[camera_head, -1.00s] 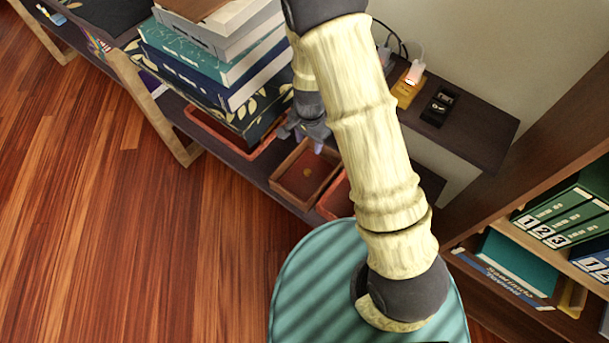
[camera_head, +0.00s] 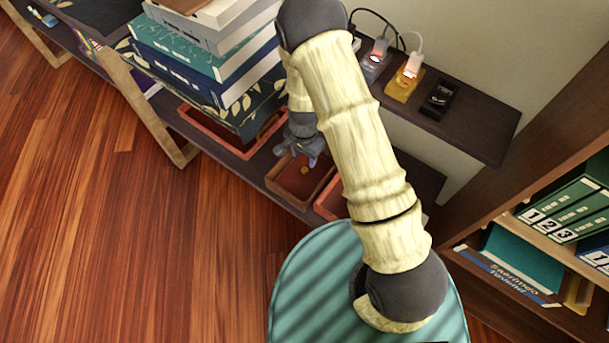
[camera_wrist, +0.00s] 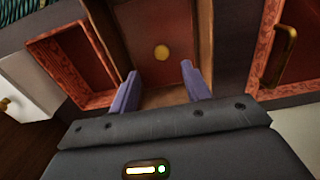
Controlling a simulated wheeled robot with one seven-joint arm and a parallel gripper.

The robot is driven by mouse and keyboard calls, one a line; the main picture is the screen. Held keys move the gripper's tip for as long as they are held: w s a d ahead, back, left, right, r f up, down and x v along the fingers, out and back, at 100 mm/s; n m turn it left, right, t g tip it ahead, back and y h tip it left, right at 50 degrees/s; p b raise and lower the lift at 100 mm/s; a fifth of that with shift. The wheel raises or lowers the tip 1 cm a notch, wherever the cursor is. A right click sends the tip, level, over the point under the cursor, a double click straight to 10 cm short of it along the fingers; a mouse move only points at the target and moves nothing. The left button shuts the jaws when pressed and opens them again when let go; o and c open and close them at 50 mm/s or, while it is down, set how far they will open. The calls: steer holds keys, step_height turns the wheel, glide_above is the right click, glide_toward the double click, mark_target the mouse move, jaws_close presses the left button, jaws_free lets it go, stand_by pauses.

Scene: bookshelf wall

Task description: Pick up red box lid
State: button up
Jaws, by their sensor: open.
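Red open-topped pieces lie on the low shelf; I cannot tell for sure which is the red box lid. A brown-red tray (camera_head: 291,188) with a round gold spot sits in the middle. In the wrist view the gold spot (camera_wrist: 161,52) lies beyond my gripper (camera_wrist: 160,78), between its fingers. A red piece (camera_wrist: 70,55) with raised sides is at the left, and a red piece (camera_wrist: 270,35) with a brass handle (camera_wrist: 285,48) is at the right. My gripper (camera_head: 311,154) is open and empty, over the middle tray's far side. My arm hides part of the right piece.
A stack of books and boxes (camera_head: 210,60) stands left of the trays, close to my gripper. A dark upper shelf (camera_head: 460,120) with small devices is at the right. A bookcase (camera_head: 500,215) with green binders is further right. The wooden floor (camera_head: 110,240) is clear.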

mark_target(304, 169)
steer(key=shift+f, duration=1.7)
steer(key=shift+b, duration=0.3)
steer(key=f, duration=0.1)
steer(key=f+b, duration=0.1)
steer(key=f, duration=0.3)
steer(key=shift+w+f+b, duration=0.1)
steer(key=shift+w+b, duration=0.15)
steer(key=shift+b, duration=0.1)
steer(key=shift+c, duration=0.2)
jaws_close()
